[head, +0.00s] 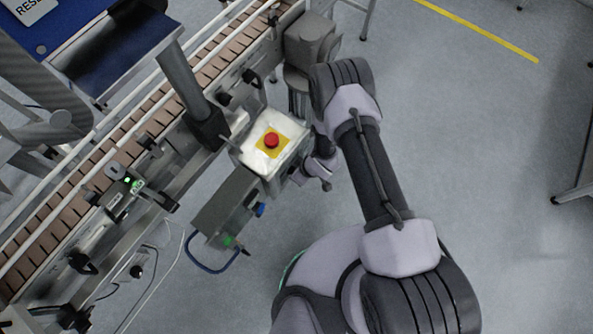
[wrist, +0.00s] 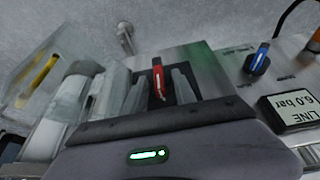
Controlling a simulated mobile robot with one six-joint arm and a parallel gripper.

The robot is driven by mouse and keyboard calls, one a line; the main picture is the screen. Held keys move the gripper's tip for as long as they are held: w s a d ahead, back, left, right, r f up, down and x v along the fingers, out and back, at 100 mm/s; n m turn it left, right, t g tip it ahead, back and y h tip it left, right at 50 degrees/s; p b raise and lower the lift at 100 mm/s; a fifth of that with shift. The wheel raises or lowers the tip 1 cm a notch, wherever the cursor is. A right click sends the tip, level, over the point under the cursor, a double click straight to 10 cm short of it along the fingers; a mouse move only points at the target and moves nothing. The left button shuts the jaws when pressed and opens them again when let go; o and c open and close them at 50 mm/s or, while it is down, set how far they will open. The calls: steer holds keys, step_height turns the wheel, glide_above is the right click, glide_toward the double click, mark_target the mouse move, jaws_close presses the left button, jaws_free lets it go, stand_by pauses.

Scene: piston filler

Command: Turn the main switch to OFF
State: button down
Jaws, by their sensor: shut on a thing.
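The main switch (wrist: 158,76) is a red handle on a dark plate on the grey panel face, seen in the wrist view between my gripper's fingers. The handle stands nearly upright in that picture, tilted slightly. My gripper (wrist: 148,84) is shut on it. Its marked positions cannot be read. In the head view, my gripper is largely hidden at the right side of the control box (head: 222,208), and the switch is hidden there too.
A blue knob (wrist: 258,60) and a display reading LINE 6.0 bar (wrist: 290,109) are right of the switch in the wrist view. A conveyor (head: 85,198) runs behind the box.

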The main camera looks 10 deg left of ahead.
steer(key=n+t+h+b, duration=0.1)
steer(key=t+b, duration=0.1)
steer(key=t, duration=0.2)
steer(key=s+f+n+t+h+b, duration=0.1)
steer(key=t+b, duration=0.2)
steer(key=t, duration=0.1)
steer(key=s+n+t+h+b, duration=0.1)
steer(key=t+b, duration=0.2)
steer(key=t, duration=0.2)
steer(key=shift+a+f+h, duration=0.4)
steer(key=shift+r+t+b, duration=0.1)
steer(key=shift+t+b, duration=0.2)
steer(key=shift+t, duration=0.1)
stand_by(1.1)
steer(key=c, duration=1)
jaws_free()
steer(key=shift+w, duration=0.1)
